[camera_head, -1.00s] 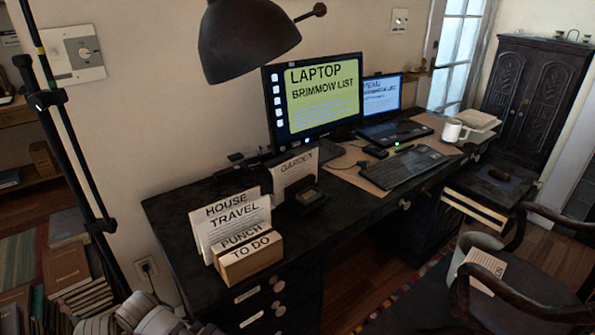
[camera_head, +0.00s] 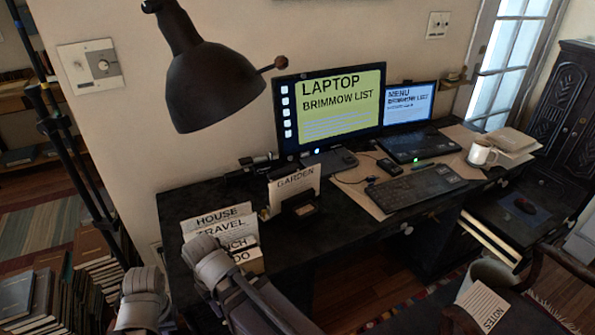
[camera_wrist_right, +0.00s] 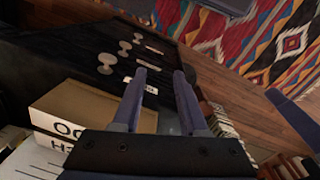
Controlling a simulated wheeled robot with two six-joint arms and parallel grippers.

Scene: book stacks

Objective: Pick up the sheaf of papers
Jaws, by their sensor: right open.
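A cream stack of papers (camera_head: 512,140) lies at the right end of the desk, beside the white mug (camera_head: 482,153). A sheet marked NOTES (camera_head: 482,305) hangs at the chair's bin, low right. Upright papers marked HOUSE TRAVEL (camera_head: 217,222) stand in a holder at the desk's near left. I cannot tell which is the sheaf. My right gripper (camera_wrist_right: 160,72) is open, with nothing between its fingers; in its wrist view the cardboard-coloured holder (camera_wrist_right: 75,102) is close on the left. My arm links cover part of the holder in the head view. My left gripper is not seen.
The dark desk (camera_head: 340,228) also bears a GARDEN card (camera_head: 293,188), a monitor (camera_head: 330,105), a laptop (camera_head: 410,105) and a keyboard (camera_head: 415,187). A lamp (camera_head: 215,85) hangs over its left side. A chair stands at the lower right.

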